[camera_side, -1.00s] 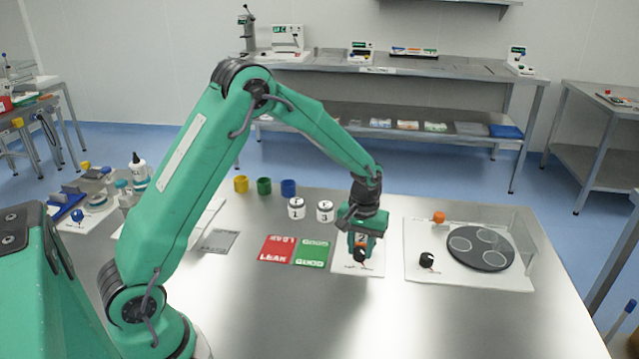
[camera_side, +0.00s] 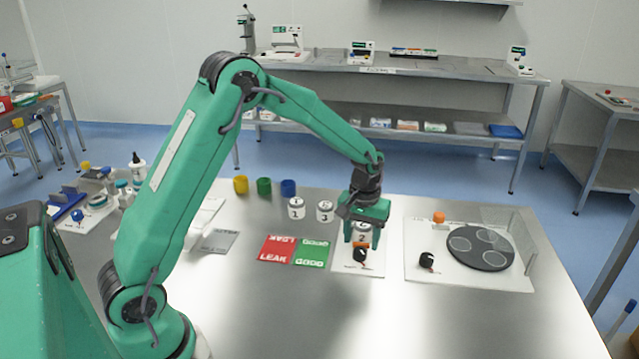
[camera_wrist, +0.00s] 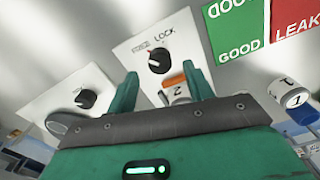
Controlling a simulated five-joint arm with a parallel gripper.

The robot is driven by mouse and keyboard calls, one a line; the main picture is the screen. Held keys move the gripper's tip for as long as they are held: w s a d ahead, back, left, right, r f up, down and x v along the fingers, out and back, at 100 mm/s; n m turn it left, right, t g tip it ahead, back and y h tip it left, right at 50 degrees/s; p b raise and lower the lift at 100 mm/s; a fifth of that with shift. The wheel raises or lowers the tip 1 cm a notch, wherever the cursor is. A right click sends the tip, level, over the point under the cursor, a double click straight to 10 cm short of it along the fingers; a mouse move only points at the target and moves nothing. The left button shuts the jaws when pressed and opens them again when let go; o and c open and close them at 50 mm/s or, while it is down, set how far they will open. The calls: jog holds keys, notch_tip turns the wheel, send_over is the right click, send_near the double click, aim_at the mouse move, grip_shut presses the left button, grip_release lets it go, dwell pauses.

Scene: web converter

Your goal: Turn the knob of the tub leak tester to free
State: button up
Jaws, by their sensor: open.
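The tub leak tester is a white plate (camera_side: 345,266) with a black knob (camera_side: 360,256) near its front. The gripper (camera_wrist: 160,70) also shows in the wrist view.
Right of the tester is another white plate (camera_side: 415,272) with a black disc (camera_side: 480,248), knob (camera_side: 427,260) and clear guard. Red LEAK (camera_side: 276,249) and green GOOD (camera_side: 312,253) cards lie left. Tubs 1 (camera_side: 296,208) and 3 (camera_side: 325,211) stand behind. The front table is clear.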

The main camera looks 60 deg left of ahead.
aim_at(359, 251)
jog(key=shift+r, duration=2.4)
jog(key=s+d+r+m+t, duration=0.2)
jog(key=s+r+m+t, duration=0.1)
jog(key=s+r, duration=0.85)
jog(key=s+r+m+t, duration=0.2)
jog(key=s+m, duration=0.1)
jog(key=s, duration=1.1)
jog(key=shift+d+r+t, duration=0.3)
jog(key=shift+d+r, duration=0.05)
